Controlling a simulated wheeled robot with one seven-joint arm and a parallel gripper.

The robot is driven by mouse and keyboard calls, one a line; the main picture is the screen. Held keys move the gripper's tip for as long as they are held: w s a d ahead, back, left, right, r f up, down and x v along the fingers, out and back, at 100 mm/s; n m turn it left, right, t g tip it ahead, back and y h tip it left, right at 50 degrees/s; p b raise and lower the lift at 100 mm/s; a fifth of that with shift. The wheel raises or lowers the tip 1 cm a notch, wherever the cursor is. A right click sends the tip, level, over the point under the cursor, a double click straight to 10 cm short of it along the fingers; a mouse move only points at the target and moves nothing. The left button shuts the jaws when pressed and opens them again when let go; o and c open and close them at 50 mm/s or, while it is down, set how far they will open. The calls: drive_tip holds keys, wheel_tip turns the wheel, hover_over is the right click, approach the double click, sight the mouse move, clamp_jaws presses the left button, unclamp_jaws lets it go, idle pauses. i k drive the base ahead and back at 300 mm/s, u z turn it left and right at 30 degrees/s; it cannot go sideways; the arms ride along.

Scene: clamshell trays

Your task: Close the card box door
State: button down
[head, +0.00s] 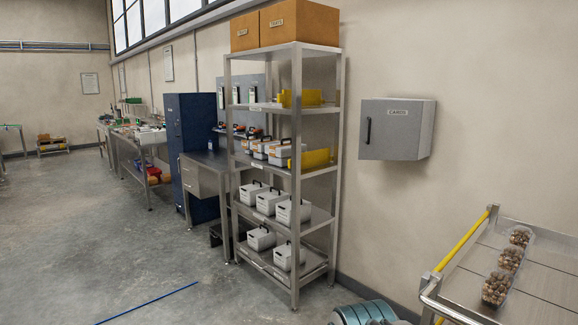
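The card box (397,128) is a grey wall-mounted cabinet with a "CARDS" label, right of the centre in the head view. Its door faces the room and has a dark vertical handle (368,131) near the left edge. The door looks flush or nearly flush with the box; I cannot tell whether a small gap is there. The inside of the box is not visible. My gripper is not in view.
A metal shelf rack (296,180) with white boxes and yellow bins stands left of the card box. A steel trolley (545,280) carrying clear trays of brown items is at the lower right. Teal rounded objects (365,312) lie at the bottom edge. Floor at left is mostly clear.

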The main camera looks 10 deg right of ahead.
sight(389, 129)
drive_tip(key=u, duration=0.3)
drive_tip(key=i, duration=1.95)
drive_tip(key=z, duration=1.35)
drive_tip(key=i, duration=0.75)
drive_tip(key=z, duration=0.85)
